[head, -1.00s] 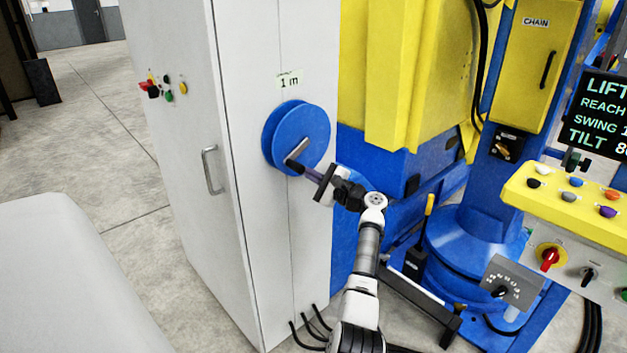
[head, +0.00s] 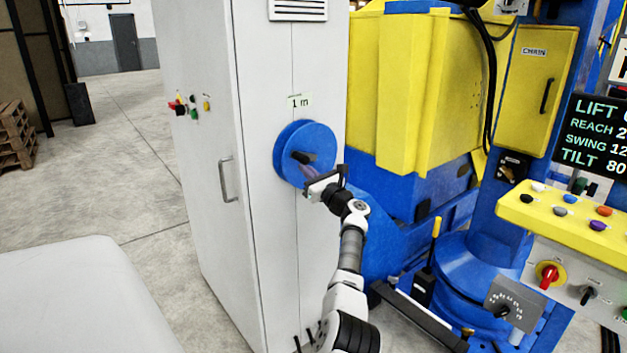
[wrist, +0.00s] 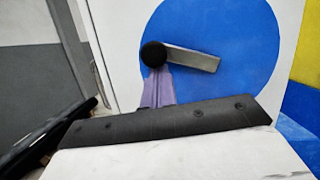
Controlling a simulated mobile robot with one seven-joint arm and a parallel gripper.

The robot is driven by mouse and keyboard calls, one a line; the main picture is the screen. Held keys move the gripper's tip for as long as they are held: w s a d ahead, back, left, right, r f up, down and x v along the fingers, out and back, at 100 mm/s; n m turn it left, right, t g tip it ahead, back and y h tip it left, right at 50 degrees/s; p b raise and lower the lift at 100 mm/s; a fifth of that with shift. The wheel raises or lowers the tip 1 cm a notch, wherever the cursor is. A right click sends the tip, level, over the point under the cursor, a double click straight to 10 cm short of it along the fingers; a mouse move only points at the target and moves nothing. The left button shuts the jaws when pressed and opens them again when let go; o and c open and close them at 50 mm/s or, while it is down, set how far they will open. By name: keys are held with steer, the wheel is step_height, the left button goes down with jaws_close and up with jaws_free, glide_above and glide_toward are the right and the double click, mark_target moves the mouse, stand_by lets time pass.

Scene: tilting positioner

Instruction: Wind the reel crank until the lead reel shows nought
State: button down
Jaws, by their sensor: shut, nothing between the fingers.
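The blue lead reel (head: 292,138) is on the side of the pale cabinet, and it fills much of the wrist view (wrist: 235,25). A label above it (head: 300,102) reads 1 m. The crank has a grey arm (wrist: 193,61) and a black handle (head: 304,157), whose round end (wrist: 153,54) faces the wrist camera at the left end of the arm. My gripper (head: 308,172) is shut and empty, just below the handle. Its purple fingers (wrist: 157,88) reach up to the handle's end; I cannot tell whether they touch it.
The cabinet (head: 262,225) has a door handle (head: 228,180) and buttons on its left face. Blue and yellow machinery (head: 425,100) stands close on the right. A control console (head: 570,225) and a display (head: 595,135) are farther right. Open floor (head: 125,165) lies left of the cabinet.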

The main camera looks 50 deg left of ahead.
mark_target(310, 155)
steer(key=w+r+m+p, duration=0.1)
steer(key=w+r+m, duration=0.1)
steer(key=r, duration=0.4)
steer(key=shift+w+r+t+p, duration=0.15)
steer(key=shift+w+t+p, duration=0.2)
steer(key=shift+w, duration=0.35)
steer(key=shift+w+d, duration=0.1)
steer(key=shift+d, duration=0.05)
stand_by(0.5)
